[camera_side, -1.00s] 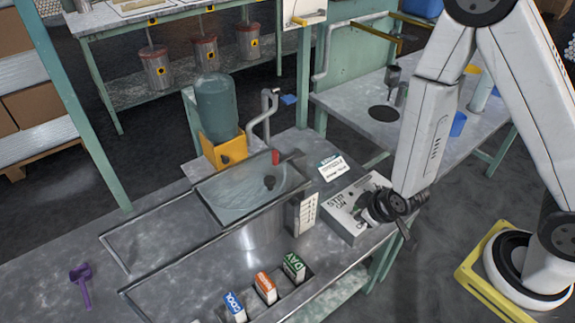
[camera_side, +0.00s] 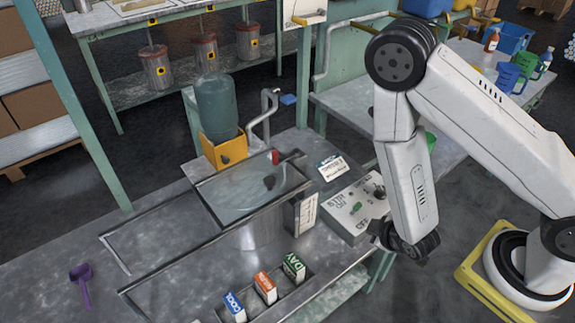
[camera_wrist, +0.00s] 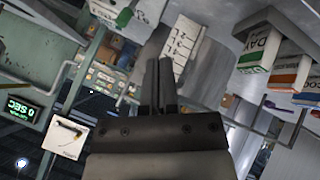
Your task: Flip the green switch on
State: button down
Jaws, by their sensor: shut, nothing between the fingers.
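The green switch (camera_side: 357,208) is a small green lever on the sloped top of a pale control box (camera_side: 342,222), beside printed ON and OFF lettering. Which way the lever leans is hard to tell. A green part, likely the same switch, shows at the top left of the wrist view (camera_wrist: 123,17). My gripper (camera_wrist: 159,62) is shut and empty in the wrist view, its fingers pointing up the picture. In the side view my wrist hangs just right of the box's front corner, apart from the switch; the fingers are mostly hidden or too small there.
A dark knob (camera_side: 379,192) sits on the box behind the switch. A water-filled basin (camera_side: 250,192) with a red-topped part stands to the left. Green, orange and blue labelled cartons (camera_side: 265,287) stand in front. A purple scoop (camera_side: 81,280) lies far left.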

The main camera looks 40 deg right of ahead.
aim_at(356, 209)
jog(key=shift+w+f, duration=0.1)
jog(key=shift+w+d+f, duration=0.9)
jog(key=shift+w+f, duration=0.15)
jog(key=shift+w, duration=0.35)
jog(key=shift+w+d+f, duration=0.95)
jog(key=shift+w+f, duration=0.15)
jog(key=shift+w, duration=0.25)
jog(key=shift+w+d+f, duration=0.9)
jog(key=shift+w+f, duration=0.15)
jog(key=shift+w, duration=0.35)
jog(key=shift+w+r+g, duration=0.35)
jog(key=shift+w+g, duration=0.35)
jog(key=shift+g, duration=0.5)
jog(key=shift+w+r+g, duration=0.1)
jog(key=shift+w+g, duration=0.1)
jog(key=shift+g, duration=0.1)
jog(key=shift+w+r, duration=0.15)
jog(key=shift+w, duration=0.7)
jog(key=shift+r, duration=0.15)
jog(key=shift+r, duration=0.65)
